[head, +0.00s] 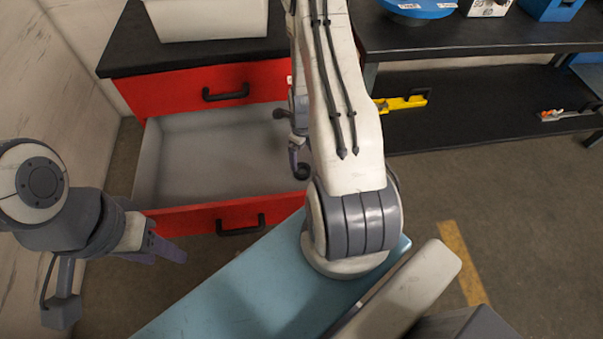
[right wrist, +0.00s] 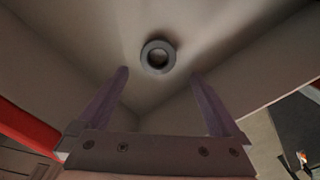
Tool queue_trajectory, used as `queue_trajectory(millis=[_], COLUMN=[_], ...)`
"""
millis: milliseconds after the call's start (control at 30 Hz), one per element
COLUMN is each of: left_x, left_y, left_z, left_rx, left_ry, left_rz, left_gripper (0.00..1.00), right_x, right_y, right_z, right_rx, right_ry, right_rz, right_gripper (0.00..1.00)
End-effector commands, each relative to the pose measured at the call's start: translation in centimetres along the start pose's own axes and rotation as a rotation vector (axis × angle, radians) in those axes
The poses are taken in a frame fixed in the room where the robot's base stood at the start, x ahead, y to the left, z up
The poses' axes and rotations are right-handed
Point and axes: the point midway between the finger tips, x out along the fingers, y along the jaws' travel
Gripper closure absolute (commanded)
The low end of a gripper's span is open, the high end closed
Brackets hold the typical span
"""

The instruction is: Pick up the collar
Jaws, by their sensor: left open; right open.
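The collar (right wrist: 158,57) is a small dark grey ring with a round hole. In the right wrist view it lies on the pale floor of the open drawer (head: 175,120), just beyond the fingertips and between their lines. My right gripper (right wrist: 159,73) is open and empty, pointing down into the drawer, apart from the collar.
The drawer's red front (head: 190,217) with a black handle and its walls surround my right gripper. A white bin (head: 210,20) stands on the black cabinet top. A black shelf bench (head: 480,45) on the right holds blue items above and a yellow tool (head: 400,103) below.

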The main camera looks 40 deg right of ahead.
Motion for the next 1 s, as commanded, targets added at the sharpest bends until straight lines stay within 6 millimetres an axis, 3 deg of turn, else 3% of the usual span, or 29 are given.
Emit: queue_trajectory(millis=[267, 533, 867, 1000], left_x=[0.4, 1.8, 1.8, 1.8], left_y=[0.0, -0.1, -0.1, -0.1], left_z=[0.0, 0.1, 0.1, 0.1], left_rx=[0.000, 0.000, 0.000, 0.000], left_ry=[0.000, 0.000, 0.000, 0.000], left_rz=[0.000, 0.000, 0.000, 0.000], left_gripper=[0.51, 0.51, 0.51, 0.51], right_x=[2.7, 6.7, 7.2, 7.2], right_y=[0.2, 0.3, 0.3, 0.3], right_z=[0.1, 0.2, 0.2, 0.2], right_rx=[-0.004, -0.004, -0.004, -0.004], right_ry=[0.001, 0.001, 0.000, 0.000], right_rz=[0.002, 0.001, 0.000, 0.000], right_gripper=[0.00, 0.00, 0.00, 0.54])
